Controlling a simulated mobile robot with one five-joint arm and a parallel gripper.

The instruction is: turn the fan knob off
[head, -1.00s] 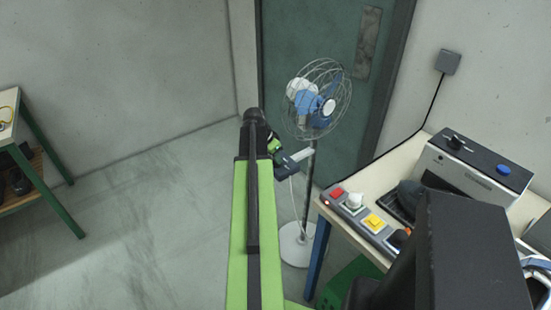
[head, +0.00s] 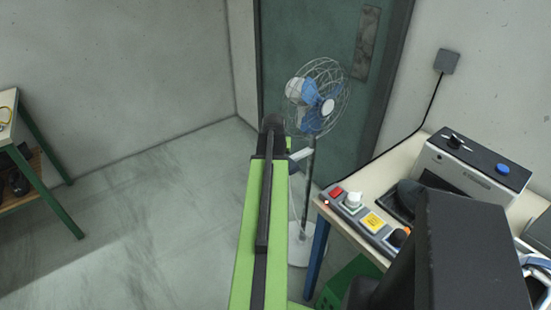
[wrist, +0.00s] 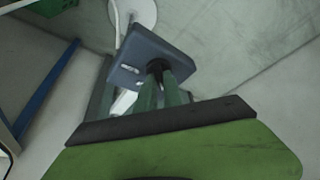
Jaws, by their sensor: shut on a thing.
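A dark round knob (wrist: 157,67) sticks up from that face. My gripper (wrist: 163,82) is shut on the knob, its two green fingers on it. The fingertips cover part of the knob, so its setting cannot be read. In the head view my arm hides the gripper and most of the box.
The fan's round white base (wrist: 138,10) stands on the floor beyond the box. A workbench (head: 337,225) with a button panel (head: 364,221) and a grey machine (head: 470,165) is at the right. Another table (head: 50,192) is at the far left. The floor between is clear.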

